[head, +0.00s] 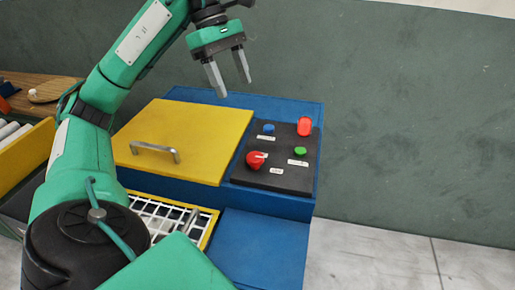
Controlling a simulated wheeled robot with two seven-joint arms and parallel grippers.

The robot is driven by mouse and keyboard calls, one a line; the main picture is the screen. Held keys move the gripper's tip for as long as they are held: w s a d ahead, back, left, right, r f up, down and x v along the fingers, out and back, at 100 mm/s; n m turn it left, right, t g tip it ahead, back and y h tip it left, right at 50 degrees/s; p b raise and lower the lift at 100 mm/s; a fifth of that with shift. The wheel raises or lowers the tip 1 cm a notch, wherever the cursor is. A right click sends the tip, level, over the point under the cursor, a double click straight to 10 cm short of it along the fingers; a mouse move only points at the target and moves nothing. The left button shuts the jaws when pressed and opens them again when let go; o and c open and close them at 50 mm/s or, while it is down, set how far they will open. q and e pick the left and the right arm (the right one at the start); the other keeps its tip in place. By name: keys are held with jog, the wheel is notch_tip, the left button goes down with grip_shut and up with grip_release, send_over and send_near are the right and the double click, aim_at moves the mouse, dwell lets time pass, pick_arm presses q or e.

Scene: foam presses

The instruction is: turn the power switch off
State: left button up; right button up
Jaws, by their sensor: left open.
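The black control panel (273,181) sits on the right part of the blue press. It carries a red rotary knob (254,161) with a pale pointer mark at the front left, likely the power switch. A blue button (268,129), a green button (300,151) and a raised red part (305,126) are also on it. The labels are too small to read. My left gripper (230,88) is open and empty, above the back edge of the press, with its fingers pointing down. It is apart from the panel. My right gripper is not in view.
A yellow lid (190,118) with a metal handle covers the press's left part. A white grid (165,212) in a yellow frame lies in front of it. A wooden table (42,83) stands at far left. Floor at right (380,265) is clear.

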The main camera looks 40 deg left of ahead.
aim_at(255, 156)
pick_arm(q)
jog(key=b+x, duration=0.2)
jog(key=x, duration=0.4)
jog(key=a+b+x, duration=0.1)
jog(key=b+x, duration=0.1)
jog(key=x, duration=0.3)
jog(key=b+x, duration=0.2)
jog(key=x, duration=0.4)
jog(key=shift+s+f, duration=0.15)
jog(key=shift+f, duration=0.5)
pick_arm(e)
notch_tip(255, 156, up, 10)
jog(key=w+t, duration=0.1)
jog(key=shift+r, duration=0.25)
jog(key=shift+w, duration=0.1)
pick_arm(q)
jog(key=shift+b, duration=0.3)
jog(key=c, duration=1)
